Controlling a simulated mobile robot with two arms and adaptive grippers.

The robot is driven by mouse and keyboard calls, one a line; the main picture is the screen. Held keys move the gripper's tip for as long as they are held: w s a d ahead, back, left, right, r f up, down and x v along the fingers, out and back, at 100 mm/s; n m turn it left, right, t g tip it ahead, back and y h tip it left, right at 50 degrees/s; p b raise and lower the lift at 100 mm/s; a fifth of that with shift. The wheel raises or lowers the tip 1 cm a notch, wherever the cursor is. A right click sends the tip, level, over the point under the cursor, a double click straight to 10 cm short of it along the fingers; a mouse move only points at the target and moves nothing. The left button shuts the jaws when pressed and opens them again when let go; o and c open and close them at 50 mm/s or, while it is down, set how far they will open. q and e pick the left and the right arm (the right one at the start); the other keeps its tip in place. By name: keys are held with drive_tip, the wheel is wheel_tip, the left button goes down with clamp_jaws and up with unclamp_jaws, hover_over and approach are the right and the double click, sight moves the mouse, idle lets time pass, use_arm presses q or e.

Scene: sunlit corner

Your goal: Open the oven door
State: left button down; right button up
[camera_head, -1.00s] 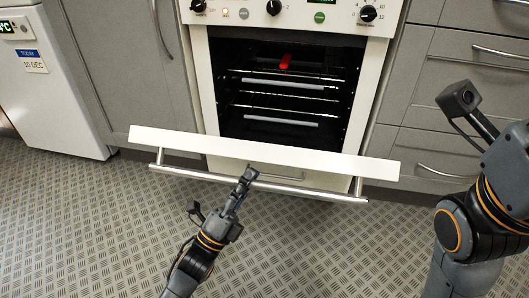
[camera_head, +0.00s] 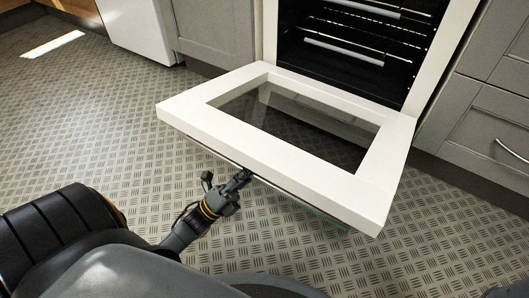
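The oven door (camera_head: 225,122) is folded far down, near level, with its inner face and glass window upward. The oven cavity (camera_head: 340,42) is open behind it, with racks inside. My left gripper (camera_head: 243,178) is at the outer edge of the door, on the handle side. Its fingertips are hidden under the door edge, so I cannot tell whether they are closed on the handle. The handle is mostly hidden below the door. My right gripper is not in view.
Grey cabinets with drawers (camera_head: 487,122) stand right of the oven, and a grey cabinet (camera_head: 215,30) stands left. A white appliance (camera_head: 139,28) is farther left. The patterned floor is clear in front and to the left.

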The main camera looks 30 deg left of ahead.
use_arm(q)
drive_tip(key=shift+s+f, duration=0.1)
drive_tip(key=shift+s, duration=0.35)
drive_tip(key=c, duration=1.2)
unclamp_jaws()
drive_tip(key=shift+s+a, duration=0.15)
drive_tip(key=shift+f, duration=0.15)
drive_tip(key=v, duration=1.1)
drive_tip(key=shift+s+a+f, duration=0.2)
drive_tip(key=shift+s, duration=0.1)
